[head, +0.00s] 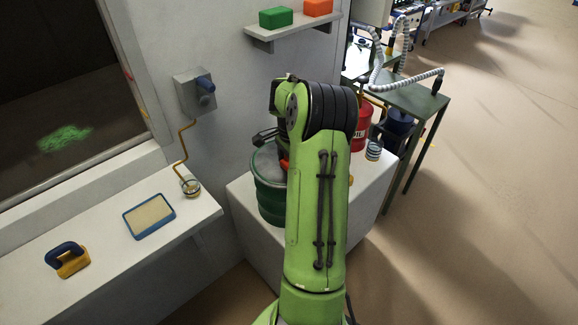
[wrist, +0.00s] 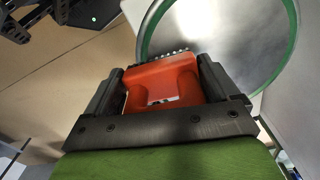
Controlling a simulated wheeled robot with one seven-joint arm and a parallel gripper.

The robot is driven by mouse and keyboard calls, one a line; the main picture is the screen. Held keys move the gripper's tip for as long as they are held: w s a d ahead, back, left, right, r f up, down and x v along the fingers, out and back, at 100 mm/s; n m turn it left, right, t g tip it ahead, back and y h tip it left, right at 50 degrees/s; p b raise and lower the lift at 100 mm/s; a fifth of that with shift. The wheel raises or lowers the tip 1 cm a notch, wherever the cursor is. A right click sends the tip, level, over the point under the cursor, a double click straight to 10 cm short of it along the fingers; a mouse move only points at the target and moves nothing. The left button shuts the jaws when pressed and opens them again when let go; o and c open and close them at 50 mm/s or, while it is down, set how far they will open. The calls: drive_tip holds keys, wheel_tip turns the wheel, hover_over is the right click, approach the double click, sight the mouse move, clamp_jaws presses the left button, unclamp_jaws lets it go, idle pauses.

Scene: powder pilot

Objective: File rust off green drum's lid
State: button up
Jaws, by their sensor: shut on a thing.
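The green drum (head: 268,203) stands on a white block beside the wall in the head view, partly hidden behind my arm. Its round grey lid (wrist: 222,40) with a green rim fills the upper right of the wrist view. I see no clear rust on the part that shows. My gripper (wrist: 160,76) is shut on an orange tool (wrist: 160,74) with a row of small teeth along its far edge. The toothed edge overlaps the lid's near side in the wrist view; I cannot tell whether it touches. In the head view my arm hides most of the gripper.
A red can (head: 361,132) and a small striped cup (head: 373,150) stand right of my arm. A white ledge at left carries a blue-framed pad (head: 150,216) and a yellow block with a blue handle (head: 69,259). A wall shelf (head: 293,33) holds green and orange blocks.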

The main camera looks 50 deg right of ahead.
wheel_tip(320, 180, up, 2)
drive_tip(key=shift+a+r+p, duration=0.1)
drive_tip(key=shift+p, duration=0.45)
drive_tip(key=shift+r+p, duration=1.45)
drive_tip(key=shift+r, duration=0.45)
drive_tip(key=shift+w, duration=0.1)
